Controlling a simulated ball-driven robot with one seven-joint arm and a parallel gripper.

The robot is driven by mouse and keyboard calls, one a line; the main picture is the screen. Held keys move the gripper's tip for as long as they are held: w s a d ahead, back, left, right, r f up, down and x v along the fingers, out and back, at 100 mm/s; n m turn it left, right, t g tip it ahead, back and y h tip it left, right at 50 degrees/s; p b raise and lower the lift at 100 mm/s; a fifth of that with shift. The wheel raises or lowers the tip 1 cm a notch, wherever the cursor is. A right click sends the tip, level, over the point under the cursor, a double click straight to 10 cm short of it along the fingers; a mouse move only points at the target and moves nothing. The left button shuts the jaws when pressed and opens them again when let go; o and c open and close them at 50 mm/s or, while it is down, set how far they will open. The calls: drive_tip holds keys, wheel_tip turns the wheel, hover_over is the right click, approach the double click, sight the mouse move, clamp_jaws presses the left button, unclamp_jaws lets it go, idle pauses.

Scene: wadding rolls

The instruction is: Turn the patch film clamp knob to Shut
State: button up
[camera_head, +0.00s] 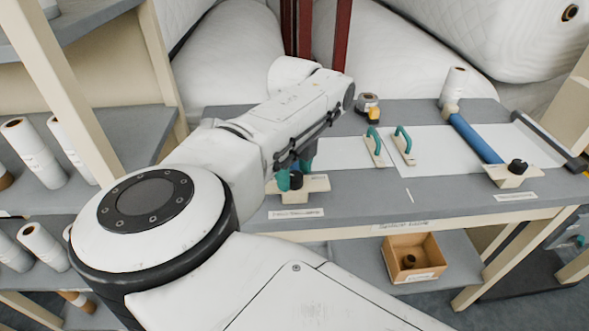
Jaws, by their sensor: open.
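A black knob (296,181) sits on a pale wooden block (318,186) at the front left of the grey workbench. A small label (297,213) on the bench edge below it is too small to read surely. My gripper (294,177) has teal fingertips and reaches down over this knob. The jaws are open, with a finger on either side of the knob; whether they touch it I cannot tell. My arm and fingers partly hide the knob and block, and the knob's pointer position is not readable. A second black knob (517,167) stands on a similar block (514,177) at the right.
A blue roll (475,138), a yellow-grey tape measure (368,106) and a white roll (453,84) are also on the bench (370,198). A cardboard box (413,258) sits below.

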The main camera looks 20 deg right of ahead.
drive_tip(key=c, duration=1.1)
drive_tip(key=shift+o, duration=0.2)
